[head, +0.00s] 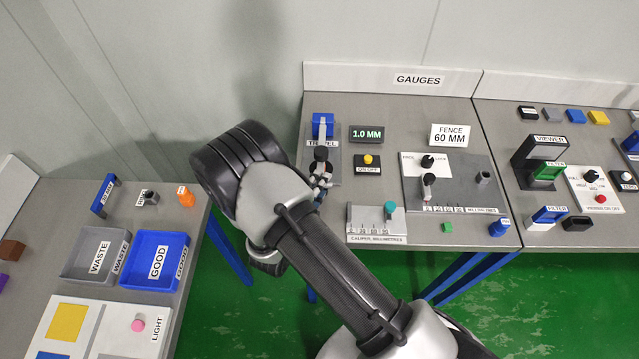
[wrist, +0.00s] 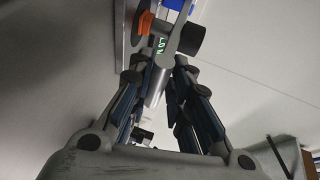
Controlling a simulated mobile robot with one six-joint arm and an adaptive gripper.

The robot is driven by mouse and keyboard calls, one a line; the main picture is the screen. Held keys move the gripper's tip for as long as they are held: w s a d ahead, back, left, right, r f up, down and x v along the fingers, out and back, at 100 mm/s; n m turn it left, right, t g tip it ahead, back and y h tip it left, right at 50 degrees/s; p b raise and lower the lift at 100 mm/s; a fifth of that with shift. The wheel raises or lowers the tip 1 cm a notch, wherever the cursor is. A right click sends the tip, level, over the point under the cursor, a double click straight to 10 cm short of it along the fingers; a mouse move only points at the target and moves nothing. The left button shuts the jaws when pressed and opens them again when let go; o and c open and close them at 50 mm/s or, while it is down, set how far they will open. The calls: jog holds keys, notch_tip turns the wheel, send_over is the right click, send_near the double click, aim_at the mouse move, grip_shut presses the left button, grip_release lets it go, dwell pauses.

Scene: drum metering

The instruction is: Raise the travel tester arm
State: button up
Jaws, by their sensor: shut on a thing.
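The travel tester (head: 334,165) stands at the left end of the gauges table in the head view, with a blue block (head: 322,122) at its back and a light-coloured arm (head: 322,133) running forward from it. A black knob (head: 320,153) shows at the arm's near end. My gripper (head: 321,178) is at the tester's front, partly hidden behind my wrist. In the wrist view my gripper (wrist: 160,80) has its two fingers on either side of the grey tester arm (wrist: 158,83), shut on it. An orange part (wrist: 145,25) and a black cylinder (wrist: 190,40) show beyond the fingertips.
The caliper (head: 376,223) and the fence gauge (head: 450,180) stand to the right. A blue tray (head: 158,285) and a grey waste tray (head: 68,268) are on the left table.

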jog(key=shift+s+f, duration=0.1)
jog(key=shift+f, duration=0.1)
grip_shut()
jog(key=shift+r, duration=0.1)
